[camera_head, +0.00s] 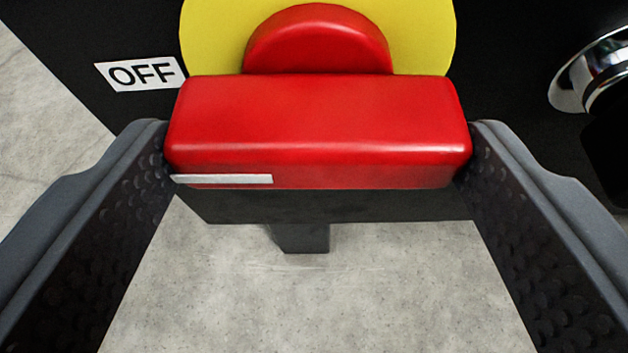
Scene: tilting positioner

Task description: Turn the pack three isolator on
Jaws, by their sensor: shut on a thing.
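The isolator's red handle (318,130) fills the middle of the view, a bar lying level across a red hub (318,45) on a yellow round plate (215,40). A white line (222,179) marks the left part of its lower edge. An OFF label (140,74) sits on the black panel to the left of the plate, near the handle's left end. My gripper (318,150) is shut on the handle, one finger against each end. No ON label or pack number shows in this view.
The black panel (510,60) lies behind the handle. A shiny metal round part (590,75) stands out at the right edge. A dark post (300,238) shows below the panel, above grey floor (310,300).

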